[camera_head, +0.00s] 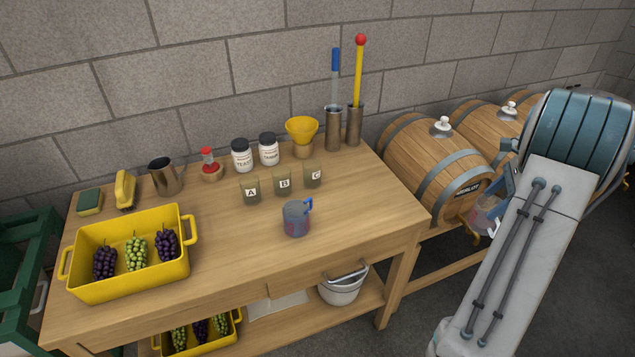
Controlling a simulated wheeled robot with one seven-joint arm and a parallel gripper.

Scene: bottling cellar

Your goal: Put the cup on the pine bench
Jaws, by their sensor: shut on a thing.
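The pine bench (350,222) is a light wooden table with a lower shelf, filling the middle and left. A bluish, partly see-through cup (484,217) with a pinkish tint shows right of the bench, in front of the barrel's tap. My gripper (497,207) is shut on this cup, apart from the bench; my arm hides much of the grip.
Lettered glasses A (251,191), B and C stand behind the bench cup. A yellow crate of grapes (120,287) fills the left front. Jars, a funnel and tall tool holders line the back. Barrels (425,155) stand right. The bench's right front is clear.

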